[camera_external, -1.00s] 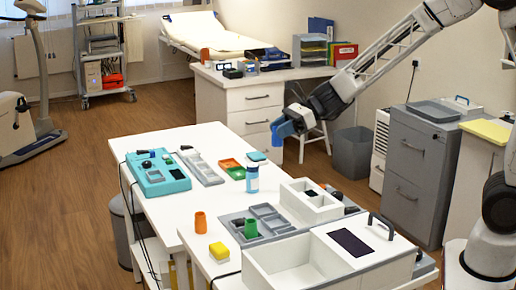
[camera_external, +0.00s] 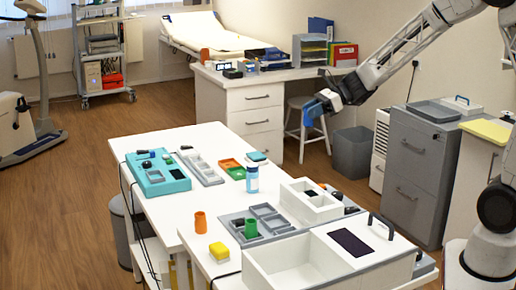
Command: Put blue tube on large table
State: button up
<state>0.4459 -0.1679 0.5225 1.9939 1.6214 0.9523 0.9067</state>
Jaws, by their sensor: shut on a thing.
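My gripper (camera_external: 318,106) is in the air to the right of the white table, in front of the stool and the desk. It is shut on a blue tube (camera_external: 311,114), which juts out to the lower left of the fingers and looks tilted. The fingers are small and partly hidden by the tube. The large white table (camera_external: 197,220) stands in the middle, to the left of and lower than my gripper.
The table holds a teal tray (camera_external: 158,172), a blue-capped bottle (camera_external: 252,180), a yellow block (camera_external: 219,251) and a large white box (camera_external: 290,262). A stool (camera_external: 300,103), a grey bin (camera_external: 352,152) and a grey cabinet (camera_external: 415,170) stand right of it. The table's front left has bare room.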

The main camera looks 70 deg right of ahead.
jog(key=s+d+f, duration=0.1)
jog(key=d+f, duration=0.2)
jog(key=f, duration=1.5)
jog(key=shift+s+f, duration=0.15)
jog(key=shift+f, duration=0.05)
jog(key=w+d, duration=0.1)
jog(key=w, duration=0.4)
jog(key=w+d+f, duration=0.1)
jog(key=w+d, duration=0.1)
jog(key=w, duration=0.3)
jog(key=w+d, duration=0.1)
jog(key=w, duration=0.4)
jog(key=shift+w+d+f, duration=0.15)
jog(key=shift+w+f, duration=0.1)
jog(key=shift+f, duration=1.7)
jog(key=shift+f, duration=0.15)
jog(key=o, duration=0.9)
